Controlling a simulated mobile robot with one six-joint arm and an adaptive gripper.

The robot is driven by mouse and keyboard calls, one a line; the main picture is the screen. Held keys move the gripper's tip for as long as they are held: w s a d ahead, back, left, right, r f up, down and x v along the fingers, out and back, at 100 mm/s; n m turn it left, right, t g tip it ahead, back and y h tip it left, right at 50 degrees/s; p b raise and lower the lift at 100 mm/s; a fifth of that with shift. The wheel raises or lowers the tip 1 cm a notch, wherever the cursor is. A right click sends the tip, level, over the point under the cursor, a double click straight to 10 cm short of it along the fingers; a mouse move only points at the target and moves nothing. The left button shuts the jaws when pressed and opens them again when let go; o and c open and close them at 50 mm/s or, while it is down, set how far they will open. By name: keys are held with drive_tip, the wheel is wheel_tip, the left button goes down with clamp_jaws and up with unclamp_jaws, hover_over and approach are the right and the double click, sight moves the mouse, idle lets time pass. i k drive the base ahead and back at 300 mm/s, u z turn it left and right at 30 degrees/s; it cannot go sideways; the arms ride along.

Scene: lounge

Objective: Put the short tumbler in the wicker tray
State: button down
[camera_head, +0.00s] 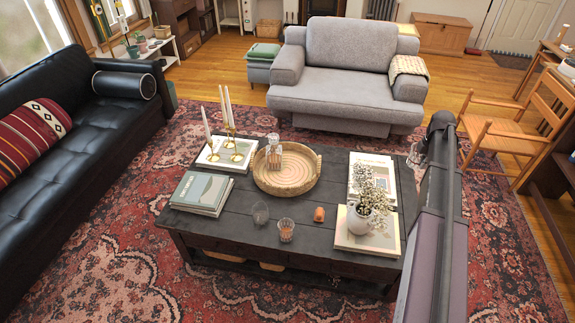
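The wicker tray (290,178) is round with raised handles and sits near the middle of the dark coffee table. A glass decanter (274,155) stands in its back left part. A short faceted glass tumbler (286,231) stands upright near the table's front edge, in front of the tray. A clear rounded glass (261,213) stands just left of and behind it. My arm rises along the right side, and my gripper (415,155) seems to be at its far end beyond the table's right edge. It is small and partly hidden, well away from the tumbler; its opening is unclear.
The coffee table (225,228) also bears a small terracotta-coloured object (319,214), a flower vase (369,214) on books at right, stacked books (202,192) at left and brass candlesticks (232,145). Bare tabletop lies between tray and tumbler. A sofa, armchair and wooden chair surround it.

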sight(293, 180)
drive_tip(key=u, duration=0.3)
drive_tip(key=i, duration=0.85)
drive_tip(key=u, duration=0.45)
